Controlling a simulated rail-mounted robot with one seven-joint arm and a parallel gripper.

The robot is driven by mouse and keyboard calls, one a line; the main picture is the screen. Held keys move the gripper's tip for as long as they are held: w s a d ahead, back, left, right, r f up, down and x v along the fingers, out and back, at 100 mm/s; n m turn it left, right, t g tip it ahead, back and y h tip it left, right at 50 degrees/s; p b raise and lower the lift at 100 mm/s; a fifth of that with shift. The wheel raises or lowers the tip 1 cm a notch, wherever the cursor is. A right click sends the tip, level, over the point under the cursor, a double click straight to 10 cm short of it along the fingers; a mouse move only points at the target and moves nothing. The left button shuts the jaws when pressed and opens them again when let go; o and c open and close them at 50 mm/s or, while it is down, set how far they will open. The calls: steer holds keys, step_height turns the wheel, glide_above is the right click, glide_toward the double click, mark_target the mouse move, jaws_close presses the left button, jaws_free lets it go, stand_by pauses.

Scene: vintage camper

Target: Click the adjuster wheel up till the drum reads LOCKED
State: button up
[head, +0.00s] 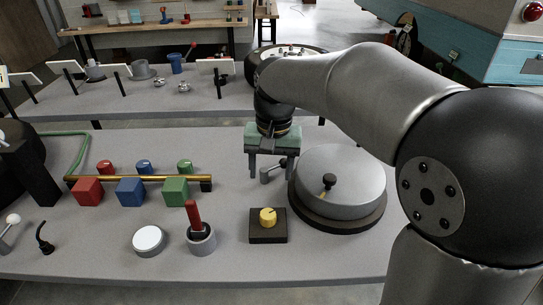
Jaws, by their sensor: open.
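A large grey round drum (345,168) sits on a dark round base (340,221) at the right of the near table. A black knob (329,181) stands on the drum. No lettering can be read on it. My gripper (271,173) points down just left of the drum, open, its two fingers spread. A small grey piece with a short arm (268,174) stands between and below the fingers, beside the drum; I cannot tell whether they touch it. I cannot make out which part is the adjuster wheel; my gripper or the drum may hide it.
A yellow knob on a dark block (268,238) stands in front of my gripper. A red handle in a grey cup (195,218) and a white-topped disc (149,240) lie left. Red, blue and green cubes (130,191) sit by a brass rail (142,178).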

steer(key=shift+r, duration=1.45)
steer(key=s+d+f+p, duration=0.2)
steer(key=s+d+f, duration=0.2)
steer(key=s, duration=0.5)
steer(key=s+d+f+n+p, duration=0.1)
steer(key=s+d+f+p, duration=0.1)
steer(key=s+d+f, duration=0.2)
steer(key=s+d, duration=0.3)
steer(key=s, duration=0.3)
steer(key=shift+s+f+n, duration=0.2)
steer(key=shift+s+n, duration=0.1)
steer(key=shift+d, duration=0.1)
